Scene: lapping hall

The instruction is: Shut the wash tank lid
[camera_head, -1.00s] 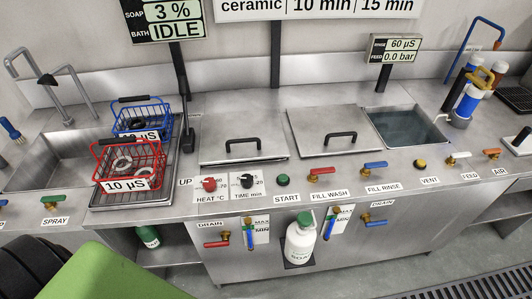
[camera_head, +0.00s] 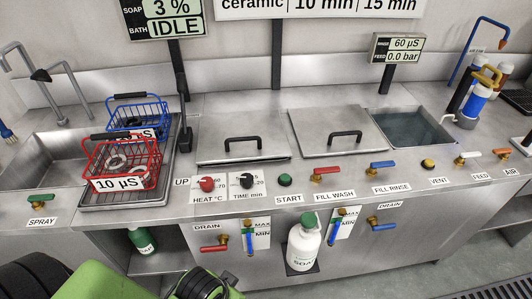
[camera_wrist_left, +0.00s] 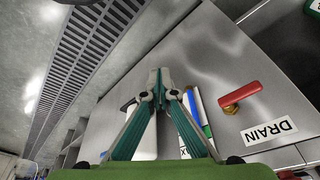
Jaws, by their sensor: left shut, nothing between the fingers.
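The left steel lid (camera_head: 240,128), with a black bar handle (camera_head: 241,144), lies nearly flat at the counter's middle, behind the heat and time knobs. A second steel lid (camera_head: 312,122) with a black handle (camera_head: 345,135) lies to its right, beside an uncovered basin (camera_head: 413,128). I cannot tell for certain which lid is the wash tank's, nor whether the left one is fully down. My left gripper (camera_wrist_left: 158,76) is shut and empty in the left wrist view, low before the cabinet front and touching neither lid. My right gripper is not in view.
A red basket (camera_head: 122,165) and a blue basket (camera_head: 138,115) stand left of the lids. Valve handles and knobs line the counter's front. Below are a red drain handle (camera_head: 210,249), also in the left wrist view (camera_wrist_left: 240,95), and a white soap bottle (camera_head: 304,247).

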